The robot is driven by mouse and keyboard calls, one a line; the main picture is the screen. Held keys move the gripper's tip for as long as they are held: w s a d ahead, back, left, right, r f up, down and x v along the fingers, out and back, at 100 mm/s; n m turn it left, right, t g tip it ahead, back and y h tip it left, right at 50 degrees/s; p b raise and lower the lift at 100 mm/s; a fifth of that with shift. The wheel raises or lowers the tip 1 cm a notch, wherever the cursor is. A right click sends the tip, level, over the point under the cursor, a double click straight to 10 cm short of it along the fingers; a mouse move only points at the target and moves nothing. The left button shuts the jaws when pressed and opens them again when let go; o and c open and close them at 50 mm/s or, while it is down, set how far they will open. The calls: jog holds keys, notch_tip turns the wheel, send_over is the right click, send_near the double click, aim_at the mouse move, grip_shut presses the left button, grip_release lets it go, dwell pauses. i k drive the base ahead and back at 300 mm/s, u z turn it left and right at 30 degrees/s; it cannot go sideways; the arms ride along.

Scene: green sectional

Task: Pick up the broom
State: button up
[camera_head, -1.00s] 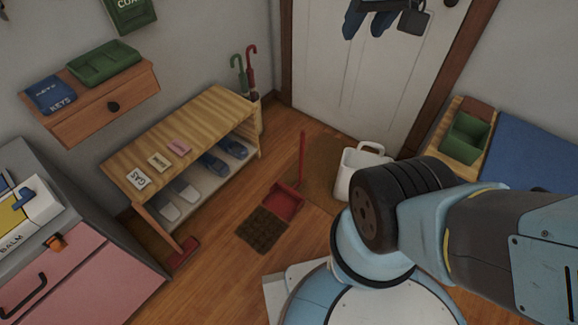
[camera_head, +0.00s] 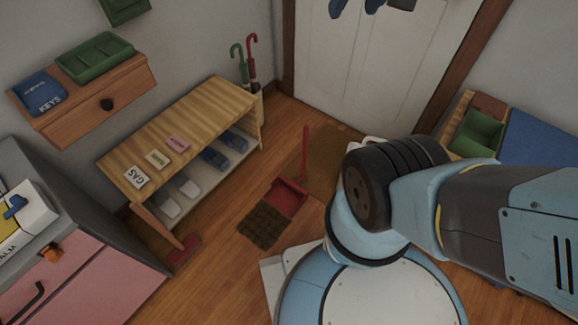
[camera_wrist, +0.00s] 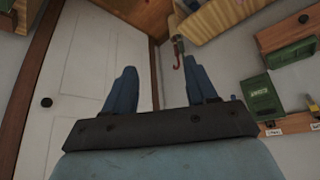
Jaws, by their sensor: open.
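What looks like the broom is a wooden handle with a flat red head (camera_head: 184,250) on the floor, leaning at the near left end of the shoe bench. A red dustpan (camera_head: 287,196) with an upright red handle stands on the floor right of it. My gripper (camera_head: 356,6) shows only partly at the top edge of the head view, in front of the door, far from the broom. In the wrist view its blue fingers (camera_wrist: 162,88) are apart with nothing between them. The broom does not show in the wrist view.
The shoe bench (camera_head: 190,125) stands along the left wall, with a pink cabinet (camera_head: 85,280) at its near left. A brown mat (camera_head: 264,226) lies beside the dustpan. My arm hides much of the right side.

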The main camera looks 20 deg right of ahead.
aim_at(183, 249)
jog(key=z, duration=1.5)
jog(key=i, duration=0.1)
jog(key=u, duration=3.1)
jog(key=k, duration=0.85)
jog(key=u, duration=0.2)
jog(key=i, duration=0.85)
jog(key=z, duration=0.05)
